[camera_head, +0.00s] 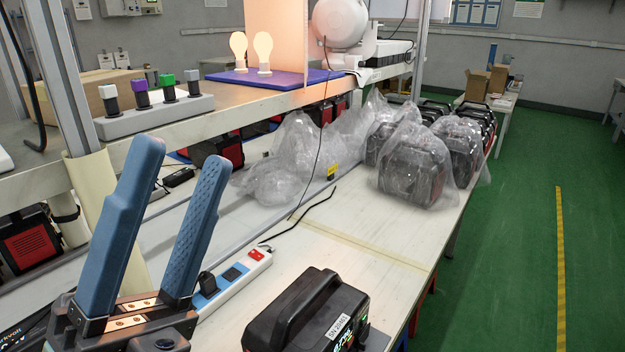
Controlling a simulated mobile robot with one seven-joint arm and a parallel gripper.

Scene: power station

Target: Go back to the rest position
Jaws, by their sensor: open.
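My gripper (180,205) stands at the lower left of the head view, with its two blue fingers pointing up. The fingers are apart and nothing is between them. It is in front of the workbench and left of a black power station (308,318) with a carrying handle. A white and blue power strip (236,279) with a red switch lies just right of the gripper's fingers. The rest of my arm is not clearly shown.
Bagged power stations (412,165) stand farther back on the workbench (385,235). A shelf (215,122) above holds a button box (155,117) and two lit bulbs (238,46). A metal post (65,85) rises behind the gripper. The green floor (510,230) at right is clear.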

